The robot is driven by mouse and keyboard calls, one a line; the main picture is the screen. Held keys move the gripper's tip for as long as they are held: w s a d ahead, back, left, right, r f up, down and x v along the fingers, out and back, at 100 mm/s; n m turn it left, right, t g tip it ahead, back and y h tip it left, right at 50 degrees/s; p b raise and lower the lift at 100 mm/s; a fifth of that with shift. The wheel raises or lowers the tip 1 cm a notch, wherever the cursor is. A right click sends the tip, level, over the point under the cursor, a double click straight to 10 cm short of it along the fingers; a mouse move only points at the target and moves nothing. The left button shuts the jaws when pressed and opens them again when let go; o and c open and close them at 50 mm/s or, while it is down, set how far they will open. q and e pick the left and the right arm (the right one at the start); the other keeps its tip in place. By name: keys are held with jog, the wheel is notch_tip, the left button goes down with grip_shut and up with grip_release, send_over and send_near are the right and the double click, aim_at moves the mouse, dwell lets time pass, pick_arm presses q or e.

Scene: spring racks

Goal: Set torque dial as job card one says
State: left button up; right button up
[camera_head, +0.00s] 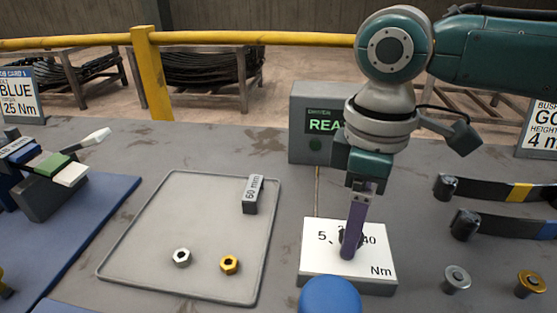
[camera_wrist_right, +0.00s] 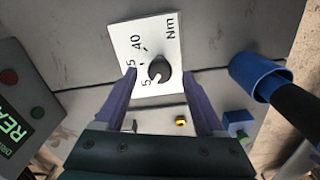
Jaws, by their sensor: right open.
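The torque dial is a black knob (camera_wrist_right: 159,70) with a white pointer, on a white plate (camera_head: 375,262) marked 5, 40 and Nm. My right gripper (camera_head: 350,250) points down at the knob. In the wrist view its purple fingers (camera_wrist_right: 160,76) are open, one on each side of the knob, with a gap to it. In the head view the fingers hide most of the knob and the middle marks. Job card one (camera_head: 18,92) stands at the far left, partly cut off; it reads BLUE and 25 Nm. My left gripper is not seen.
A blue cylinder (camera_head: 330,295) stands close in front of the dial plate. A grey box (camera_head: 318,125) with a green display stands behind it. A tray (camera_head: 190,286) with two nuts and a 60 mm block lies to the left. Strips and bolts lie at right.

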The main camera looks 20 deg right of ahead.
jog(key=shift+f, duration=0.6)
jog(key=shift+c, duration=0.3)
grip_shut()
